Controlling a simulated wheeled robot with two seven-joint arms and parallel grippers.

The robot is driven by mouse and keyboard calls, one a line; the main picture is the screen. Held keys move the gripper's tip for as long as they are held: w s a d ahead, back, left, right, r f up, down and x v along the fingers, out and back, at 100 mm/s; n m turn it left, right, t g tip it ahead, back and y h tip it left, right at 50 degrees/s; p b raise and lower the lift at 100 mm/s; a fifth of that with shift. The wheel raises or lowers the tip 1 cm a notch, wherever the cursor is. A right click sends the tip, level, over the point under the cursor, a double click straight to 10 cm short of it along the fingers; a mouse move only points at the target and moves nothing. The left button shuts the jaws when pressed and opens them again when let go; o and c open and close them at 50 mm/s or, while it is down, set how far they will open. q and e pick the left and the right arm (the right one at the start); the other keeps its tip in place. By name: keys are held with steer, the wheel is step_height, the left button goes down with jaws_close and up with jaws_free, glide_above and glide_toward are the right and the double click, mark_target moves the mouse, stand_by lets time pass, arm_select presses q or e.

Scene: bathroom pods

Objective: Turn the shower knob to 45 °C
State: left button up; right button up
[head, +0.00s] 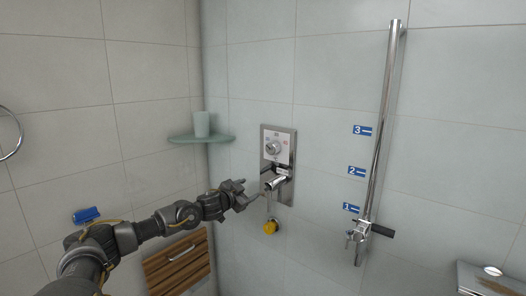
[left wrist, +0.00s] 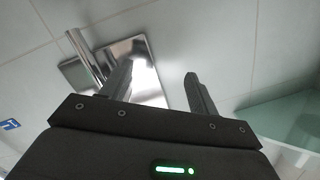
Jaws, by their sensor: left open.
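The shower knob (head: 272,147) is a round chrome dial on a white label in the upper part of a chrome wall plate (head: 286,190). Its setting is too small to read. A spout or lever (head: 276,182) sticks out below it. My left gripper (head: 251,189) is open and empty, left of and below the knob, near the spout and apart from the knob. In the left wrist view its two fingers (left wrist: 159,72) are spread, with the shiny plate (left wrist: 146,88) beyond them. I cannot make out the knob there. My right gripper is not in view.
A yellow item (head: 271,227) hangs below the plate. A corner shelf (head: 185,138) with a cup (head: 201,124) is at upper left. A vertical rail (head: 381,120) with a holder (head: 361,232) stands right. A folded wooden seat (head: 177,268) is at lower left.

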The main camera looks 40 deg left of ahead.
arm_select(q)
step_height(320, 180, up, 10)
steer(key=s+d+t, duration=0.1)
steer(key=s, duration=0.2)
steer(key=n+h+p, duration=0.1)
steer(key=n+h, duration=0.1)
steer(key=n, duration=0.2)
glide_toward(270, 149)
steer(key=shift+t, duration=0.3)
steer(key=w+p, duration=0.3)
steer(key=w, duration=0.3)
steer(key=shift+p, duration=0.3)
steer(key=shift+w+f, duration=0.15)
steer(key=shift+w, duration=0.75)
steer(key=c, duration=1)
